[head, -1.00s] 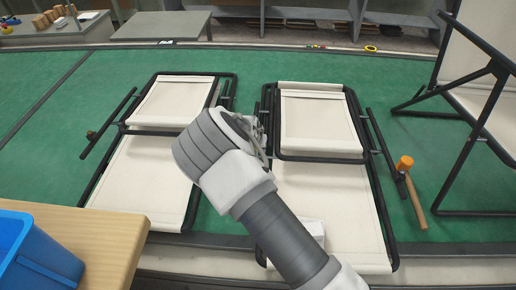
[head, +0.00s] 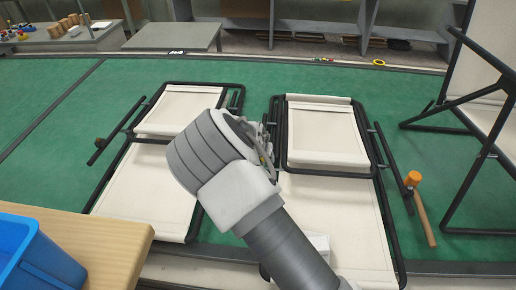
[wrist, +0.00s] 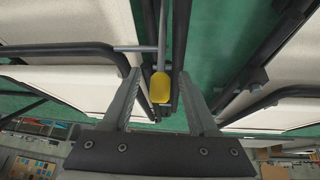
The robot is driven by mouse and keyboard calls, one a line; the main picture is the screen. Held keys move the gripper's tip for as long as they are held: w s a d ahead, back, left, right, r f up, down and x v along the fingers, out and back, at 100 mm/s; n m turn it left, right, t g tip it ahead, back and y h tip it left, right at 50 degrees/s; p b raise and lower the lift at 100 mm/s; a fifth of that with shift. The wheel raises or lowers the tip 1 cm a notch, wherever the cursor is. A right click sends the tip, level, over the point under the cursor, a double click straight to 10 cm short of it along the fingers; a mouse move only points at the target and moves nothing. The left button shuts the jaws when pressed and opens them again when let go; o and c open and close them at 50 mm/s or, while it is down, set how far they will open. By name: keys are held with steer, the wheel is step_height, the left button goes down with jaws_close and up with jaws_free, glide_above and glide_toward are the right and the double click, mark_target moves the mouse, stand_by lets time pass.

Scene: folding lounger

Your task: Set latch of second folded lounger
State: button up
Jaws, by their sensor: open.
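Two folded loungers with black tube frames and cream cloth lie flat, a left one (head: 150,190) and a right one (head: 335,210). In the head view my wrist covers the gap between them and hides most of my gripper (head: 268,150). In the wrist view my gripper (wrist: 160,76) is open, its two fingers pointing into that gap. A yellow tab (wrist: 161,88) on a grey rod shows between the fingers, with room on both sides. I cannot tell whether it is the latch. Cloth panels and frame tubes lie close on either side of the fingers.
An orange-headed mallet (head: 418,200) lies right of the right lounger. An upright lounger frame (head: 478,120) stands at far right. A wooden bench (head: 95,245) with a blue bin (head: 35,260) is at front left. Green floor is clear behind the loungers.

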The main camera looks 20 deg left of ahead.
steer(key=v, duration=1.3)
steer(key=shift+d+r, duration=0.1)
steer(key=shift+d, duration=0.05)
steer(key=s+d+r+m+g+y, duration=0.1)
steer(key=s+d+r, duration=0.1)
steer(key=d+r, duration=0.7)
steer(key=s+d+r+m+g+y, duration=0.1)
steer(key=s+d+r+y, duration=0.3)
steer(key=d, duration=0.9)
steer(key=s+d+r+t+h, duration=0.1)
steer(key=s+d+r+h, duration=0.1)
steer(key=s+d+r, duration=0.2)
steer(key=s+d+r+t+h, duration=0.1)
steer(key=s+d+r+h, duration=0.2)
steer(key=s+d, duration=0.8)
steer(key=shift+s+d+r, duration=0.2)
steer(key=shift+d+r, duration=0.2)
steer(key=shift+r, duration=0.4)
